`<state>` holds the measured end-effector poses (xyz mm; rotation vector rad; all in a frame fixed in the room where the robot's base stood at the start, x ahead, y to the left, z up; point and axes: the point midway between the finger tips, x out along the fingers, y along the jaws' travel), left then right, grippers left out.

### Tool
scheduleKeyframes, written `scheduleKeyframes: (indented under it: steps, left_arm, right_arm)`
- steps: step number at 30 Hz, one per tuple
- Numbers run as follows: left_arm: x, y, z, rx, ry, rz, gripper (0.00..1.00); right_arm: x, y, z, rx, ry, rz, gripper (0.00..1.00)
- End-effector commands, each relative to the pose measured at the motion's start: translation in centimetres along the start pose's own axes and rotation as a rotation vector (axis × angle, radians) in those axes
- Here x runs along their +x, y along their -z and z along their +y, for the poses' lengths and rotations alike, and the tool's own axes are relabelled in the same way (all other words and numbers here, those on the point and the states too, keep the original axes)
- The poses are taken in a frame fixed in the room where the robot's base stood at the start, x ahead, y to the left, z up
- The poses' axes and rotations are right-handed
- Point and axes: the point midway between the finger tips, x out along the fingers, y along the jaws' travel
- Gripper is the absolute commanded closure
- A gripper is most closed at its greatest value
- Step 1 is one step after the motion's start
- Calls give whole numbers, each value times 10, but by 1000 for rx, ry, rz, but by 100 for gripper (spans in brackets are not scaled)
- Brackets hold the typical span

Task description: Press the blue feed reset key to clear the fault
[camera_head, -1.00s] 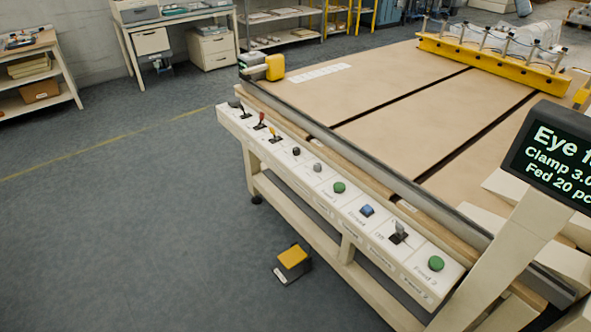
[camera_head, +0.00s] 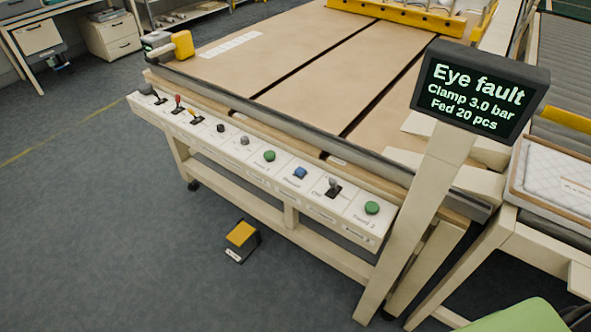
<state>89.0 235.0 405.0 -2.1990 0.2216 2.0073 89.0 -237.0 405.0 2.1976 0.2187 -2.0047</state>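The blue key (camera_head: 300,173) sits on the white control panel (camera_head: 345,226) along the table's front edge. Another green button (camera_head: 371,208) is at the panel's right end. The display (camera_head: 478,92) reads "Eye fault, Clamp 3.0 bar, Fed 20 pcs". Neither of my grippers shows in the head view.
A yellow-topped foot pedal (camera_head: 241,236) rests on the floor before the table (camera_head: 300,60). The display's slanted post (camera_head: 415,220) stands right of the panel. A quilted white pad (camera_head: 560,172) lies at the right. Floor at the left is clear.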

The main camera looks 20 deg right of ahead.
Motion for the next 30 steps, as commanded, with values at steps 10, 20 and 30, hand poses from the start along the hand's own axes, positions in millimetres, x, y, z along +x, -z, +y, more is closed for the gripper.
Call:
scheduleKeyframes:
  steps: [10,20,30]
  left_arm:
    - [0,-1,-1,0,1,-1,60]
    - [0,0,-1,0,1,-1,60]
    - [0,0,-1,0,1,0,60]
  right_arm:
    - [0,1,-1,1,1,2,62]
    - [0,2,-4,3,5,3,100]
    - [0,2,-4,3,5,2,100]
